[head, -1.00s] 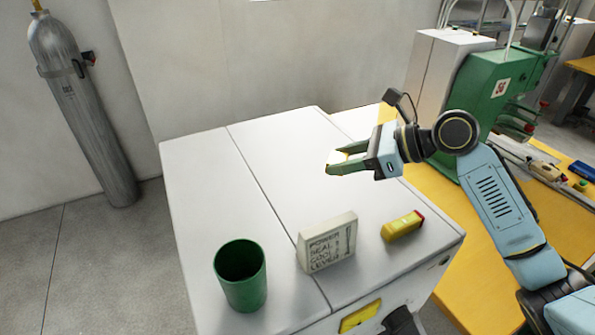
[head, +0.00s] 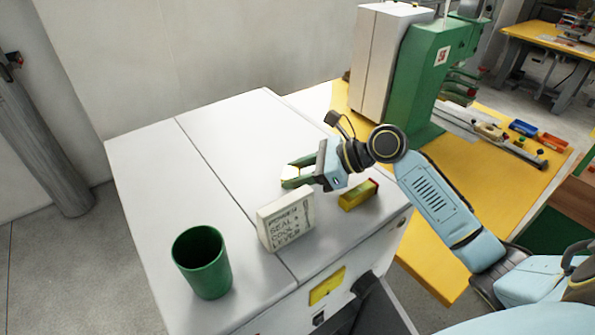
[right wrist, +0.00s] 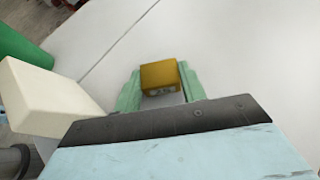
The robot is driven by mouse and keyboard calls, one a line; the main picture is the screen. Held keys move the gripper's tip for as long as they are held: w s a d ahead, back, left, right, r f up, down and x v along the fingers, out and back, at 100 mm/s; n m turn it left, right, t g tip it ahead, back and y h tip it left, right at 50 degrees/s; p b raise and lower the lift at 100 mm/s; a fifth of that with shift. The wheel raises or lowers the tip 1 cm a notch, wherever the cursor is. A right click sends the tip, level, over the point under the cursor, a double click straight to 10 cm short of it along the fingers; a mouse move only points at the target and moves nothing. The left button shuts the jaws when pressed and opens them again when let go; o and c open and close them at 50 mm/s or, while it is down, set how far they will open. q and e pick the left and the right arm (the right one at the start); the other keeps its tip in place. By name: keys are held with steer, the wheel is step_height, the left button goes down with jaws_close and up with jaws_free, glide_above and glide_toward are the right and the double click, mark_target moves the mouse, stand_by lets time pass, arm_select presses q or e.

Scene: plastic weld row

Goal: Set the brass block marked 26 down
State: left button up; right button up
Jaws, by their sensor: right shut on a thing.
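My right gripper (head: 288,178) is over the white cabinet top, behind the lettered block and pointing left. It is shut on the brass block (right wrist: 160,74), which shows gold between the green fingers in the right wrist view. In the head view the fingers hide most of the block. No number 26 can be read on it. The block is close to the white top (head: 235,140), but I cannot tell whether it touches. My left gripper is not in view.
A cream lettered block (head: 287,219) stands just in front of my right gripper. A yellow block with a red end (head: 357,196) lies to its right. A green cup (head: 203,262) stands front left. The cabinet top behind and left is clear. A green machine (head: 418,75) stands behind right.

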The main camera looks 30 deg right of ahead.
steer(key=o, duration=1.2)
steer(key=shift+r, duration=0.1)
steer(key=v, duration=1.2)
steer(key=shift+b, duration=0.35)
